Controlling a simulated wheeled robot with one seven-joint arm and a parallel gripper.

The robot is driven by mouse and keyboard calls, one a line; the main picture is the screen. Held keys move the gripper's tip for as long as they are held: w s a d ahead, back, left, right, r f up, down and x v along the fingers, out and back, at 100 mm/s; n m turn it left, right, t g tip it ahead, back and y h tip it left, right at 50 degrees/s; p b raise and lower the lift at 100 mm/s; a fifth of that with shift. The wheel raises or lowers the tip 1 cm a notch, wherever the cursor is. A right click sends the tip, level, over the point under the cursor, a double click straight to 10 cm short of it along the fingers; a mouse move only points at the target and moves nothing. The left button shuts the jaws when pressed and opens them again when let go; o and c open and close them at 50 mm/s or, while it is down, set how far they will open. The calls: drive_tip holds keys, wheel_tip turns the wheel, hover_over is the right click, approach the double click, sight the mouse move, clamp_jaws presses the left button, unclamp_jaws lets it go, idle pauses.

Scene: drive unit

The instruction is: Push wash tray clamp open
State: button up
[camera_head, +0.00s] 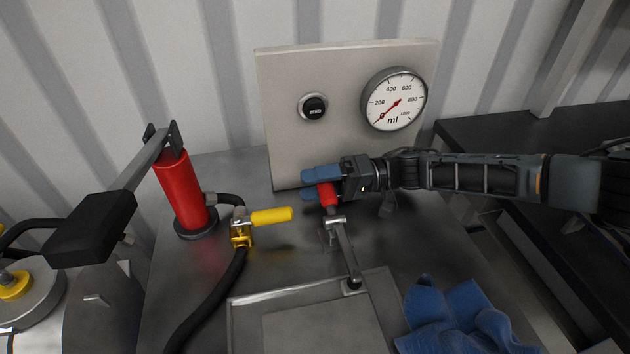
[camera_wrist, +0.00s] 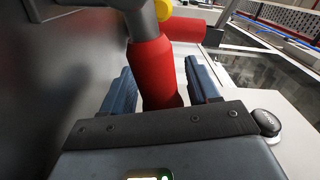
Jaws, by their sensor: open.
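The wash tray clamp (camera_head: 345,250) is a metal toggle clamp at the back edge of the wash tray (camera_head: 245,307). Its lever stands up, with a red handle (camera_head: 328,193) at the top. My gripper (camera_head: 306,184) comes in from the right, with its blue fingers on either side of this handle. The wrist view also shows the red handle (camera_wrist: 153,75) between the two open fingers of my gripper (camera_wrist: 158,72), with a small gap visible on at least one side. Part of the handle is hidden by the gripper.
A red pump cylinder (camera_head: 181,190) with a black-ended lever (camera_head: 95,225) stands at left. A yellow valve handle (camera_head: 271,215) is left of the clamp. A panel with a dial gauge (camera_head: 394,100) and a black button (camera_head: 314,107) stands close behind. A blue cloth (camera_head: 460,318) lies right of the tray.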

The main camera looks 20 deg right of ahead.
drive_tip(key=shift+c, duration=0.2)
clamp_jaws()
idle(0.4)
